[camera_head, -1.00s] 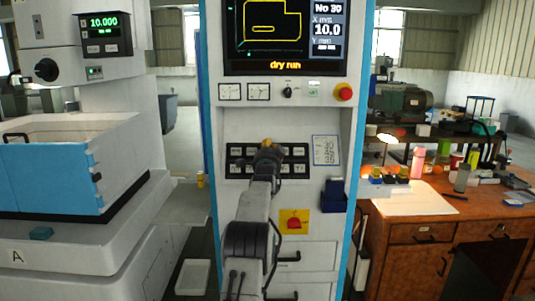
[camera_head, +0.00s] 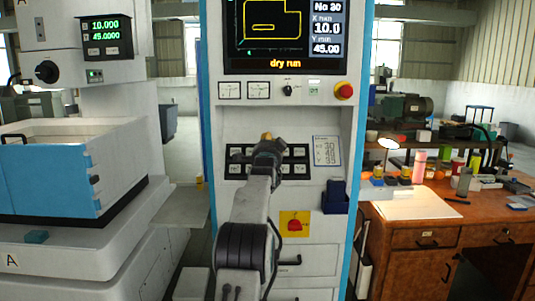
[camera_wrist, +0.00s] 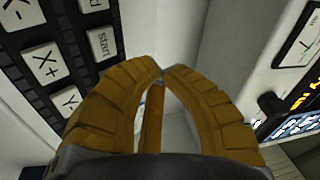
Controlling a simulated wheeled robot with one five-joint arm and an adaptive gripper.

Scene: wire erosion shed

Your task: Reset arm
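My gripper (camera_head: 267,137) is in front of the black keypad (camera_head: 292,172) on the tall white control cabinet. In the wrist view its two yellow-brown fingers (camera_wrist: 161,72) meet at their tips, with nothing seen between them. The fingertips look apart from the keys, over the bare panel. The arm covers part of the keypad in the head view. The screen (camera_head: 285,32) above reads "dry run".
A red stop button (camera_head: 343,91) and a dark blue holder (camera_head: 335,196) are on the cabinet. A white machine with a blue-sided tank (camera_head: 52,183) stands left. A wooden desk (camera_head: 411,237) with paper, lamp and bottles stands right.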

